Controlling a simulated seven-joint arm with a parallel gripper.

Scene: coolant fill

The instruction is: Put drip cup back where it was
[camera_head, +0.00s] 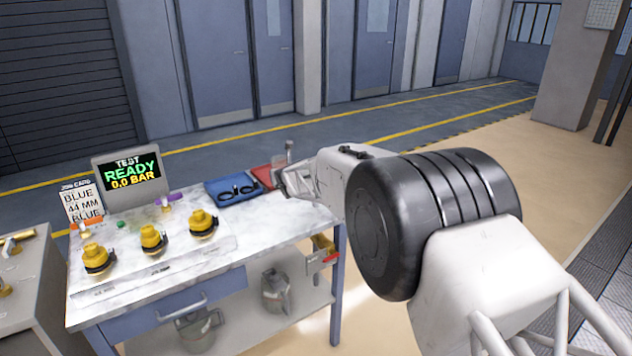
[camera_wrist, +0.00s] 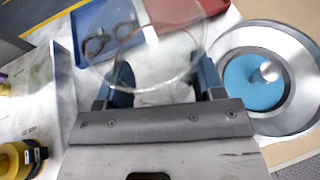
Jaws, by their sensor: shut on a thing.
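A clear, round, see-through cup, which I take to be the drip cup (camera_wrist: 150,62), is between the two fingers of my gripper (camera_wrist: 165,88) in the wrist view. The gripper is shut on it. The table and trays show through its wall. In the head view my gripper (camera_head: 287,180) is over the right back corner of the marble-topped bench (camera_head: 265,228), beside the red tray (camera_head: 262,174). A small greyish cylinder shape (camera_head: 289,150) rises at the fingertips there. I cannot tell whether the cup touches the bench.
A blue tray (camera_head: 233,190) with dark rings lies left of the red one. Several yellow-capped fittings (camera_head: 151,238) and a READY screen (camera_head: 130,174) are at left. A metal vessel with blue inside (camera_wrist: 262,82) is right of the gripper. Metal jugs (camera_head: 276,291) stand on the lower shelf.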

